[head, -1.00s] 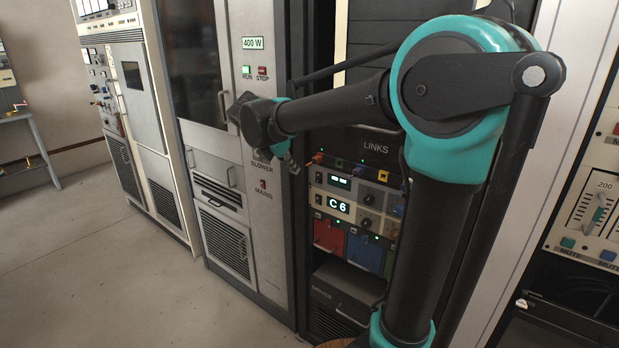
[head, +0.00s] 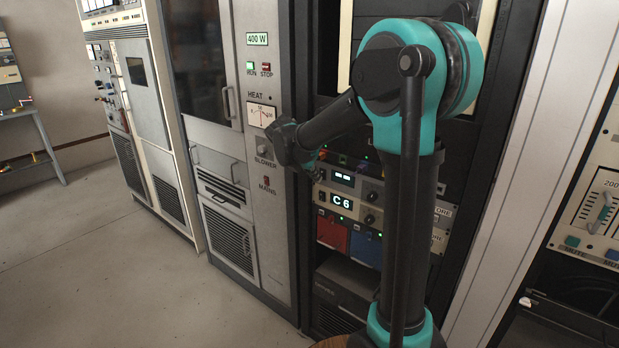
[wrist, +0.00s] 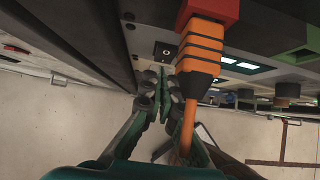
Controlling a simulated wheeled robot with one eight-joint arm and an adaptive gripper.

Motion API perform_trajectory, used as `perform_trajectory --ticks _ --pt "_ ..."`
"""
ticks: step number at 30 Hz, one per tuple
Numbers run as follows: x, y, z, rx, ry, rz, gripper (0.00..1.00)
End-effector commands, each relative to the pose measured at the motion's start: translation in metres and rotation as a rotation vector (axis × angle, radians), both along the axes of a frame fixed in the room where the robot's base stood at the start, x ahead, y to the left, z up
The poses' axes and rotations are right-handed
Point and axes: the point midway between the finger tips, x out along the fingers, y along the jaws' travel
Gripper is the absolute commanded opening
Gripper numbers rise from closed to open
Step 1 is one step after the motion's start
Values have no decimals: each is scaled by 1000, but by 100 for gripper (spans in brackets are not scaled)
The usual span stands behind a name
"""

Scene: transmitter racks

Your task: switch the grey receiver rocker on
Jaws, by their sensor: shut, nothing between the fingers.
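A small dark rocker switch (wrist: 167,50) with a white mark sits on a pale grey panel in the wrist view. I take it for the grey receiver's rocker. My gripper (wrist: 165,74) is shut and empty, its fingertips just below the rocker in that view; I cannot tell whether they touch it. In the head view the grey receiver (head: 372,184) with a small lit display sits above the unit showing C 6. My gripper (head: 318,174) is at its left end there, partly hidden by my wrist, and the rocker cannot be made out.
An orange plug and cable (wrist: 202,45) hang close to the right of the fingers under a red block (wrist: 212,10). The C 6 unit (head: 340,203) and red and blue modules (head: 332,233) lie below. A cabinet with a MAINS switch (head: 267,182) stands left.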

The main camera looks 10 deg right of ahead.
Motion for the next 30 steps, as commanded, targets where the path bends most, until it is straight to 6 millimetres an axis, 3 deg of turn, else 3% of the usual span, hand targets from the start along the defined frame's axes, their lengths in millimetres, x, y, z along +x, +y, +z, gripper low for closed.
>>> perform_trajectory --ticks 22,30 --pt "7 -7 -3 -1 0 1 0" --pt "7 -7 5 -2 -1 1 0"
